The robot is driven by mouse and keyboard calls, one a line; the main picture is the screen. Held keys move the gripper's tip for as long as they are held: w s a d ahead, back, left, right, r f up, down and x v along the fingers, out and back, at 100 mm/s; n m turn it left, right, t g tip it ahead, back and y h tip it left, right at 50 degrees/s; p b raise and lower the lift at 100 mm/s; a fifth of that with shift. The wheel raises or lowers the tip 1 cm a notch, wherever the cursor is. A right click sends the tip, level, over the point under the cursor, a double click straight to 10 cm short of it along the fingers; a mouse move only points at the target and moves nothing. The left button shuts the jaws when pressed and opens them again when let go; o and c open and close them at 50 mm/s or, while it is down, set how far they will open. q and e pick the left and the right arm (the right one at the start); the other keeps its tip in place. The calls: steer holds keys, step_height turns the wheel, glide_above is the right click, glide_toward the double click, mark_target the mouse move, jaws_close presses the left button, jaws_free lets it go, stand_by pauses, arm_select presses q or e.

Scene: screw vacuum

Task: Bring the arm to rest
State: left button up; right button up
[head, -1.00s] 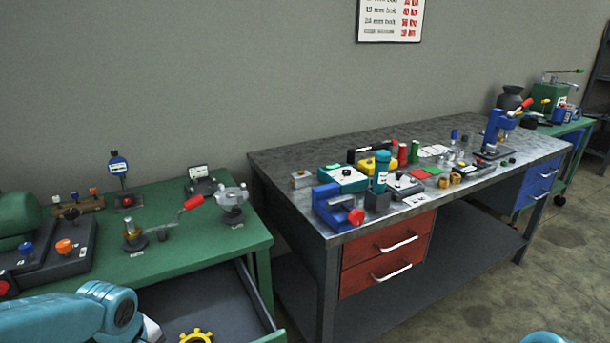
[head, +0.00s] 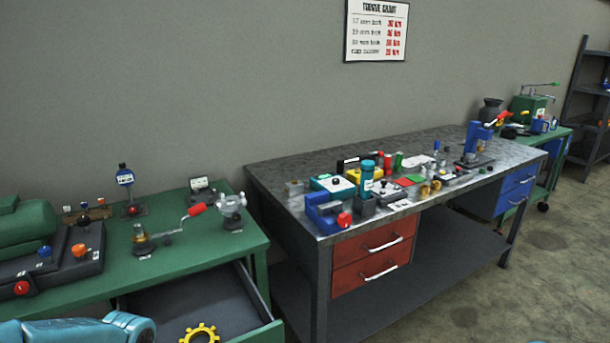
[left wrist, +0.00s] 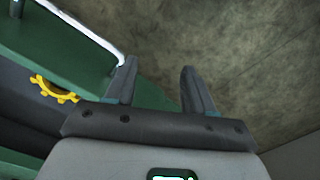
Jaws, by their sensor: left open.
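My left gripper (left wrist: 155,85) shows in the left wrist view with its two dark fingers apart and nothing between them. It is beside the green open drawer, with the floor beyond its fingers. In the head view only part of my left arm shows at the lower left; the gripper itself is out of that view. My right gripper is not in view.
The green bench (head: 160,262) has an open drawer (head: 190,302) holding a yellow gear (head: 199,333), also in the left wrist view (left wrist: 54,90). A grey workbench (head: 290,172) with red drawers (head: 372,259) and tools stands to the right. Open floor (head: 480,300) lies in front.

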arm_select(q)
steer(key=s+d+f+m+h+p, duration=0.2)
steer(key=s+d+f+m, duration=0.3)
steer(key=d, duration=0.3)
steer(key=s+d+f+m+h+p, duration=0.2)
steer(key=s+d+f+m, duration=0.3)
steer(key=s+d+f, duration=0.3)
steer(key=shift+s+d+f+t+p, duration=0.3)
steer(key=shift+d+p, duration=0.3)
steer(key=shift+p, duration=0.15)
steer(key=shift+w, duration=0.1)
